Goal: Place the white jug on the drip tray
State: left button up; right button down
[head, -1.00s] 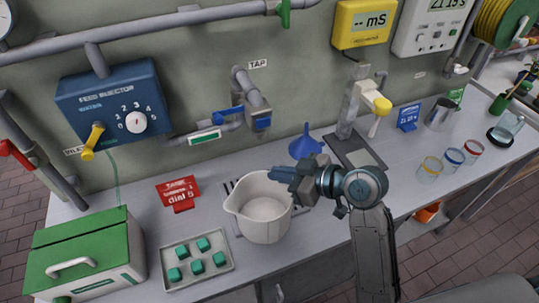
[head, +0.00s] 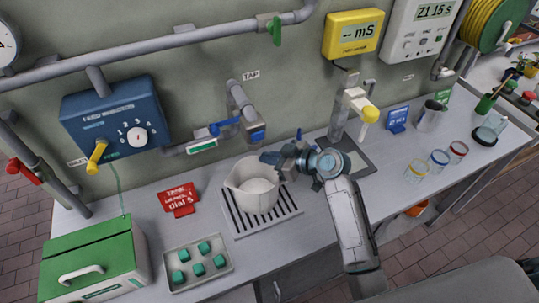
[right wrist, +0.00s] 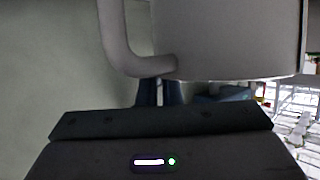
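The white jug (head: 258,198) stands upright over the slotted drip tray (head: 284,217), within its outline in the head view. I cannot tell whether its base touches the tray. My right gripper (head: 276,160) is at the jug's right side, by the handle. In the right wrist view the jug's body (right wrist: 225,40) and curved handle (right wrist: 125,50) fill the upper part. The fingers (right wrist: 160,92) show close together at the handle, partly hidden, and appear shut on it. My left gripper is not in view.
A tap (head: 243,105) hangs behind the jug. A red sign (head: 179,199), a tray of green cubes (head: 199,285) and a green-lidded box (head: 95,262) stand to the left. Several glass jars (head: 438,163) stand on the right. The front middle counter is clear.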

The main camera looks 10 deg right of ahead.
jog(key=c, duration=1.6)
grip_release()
jog(key=shift+f, duration=0.1)
jog(key=b+v, duration=0.4)
jog(key=v, duration=0.8)
jog(key=shift+s, duration=0.1)
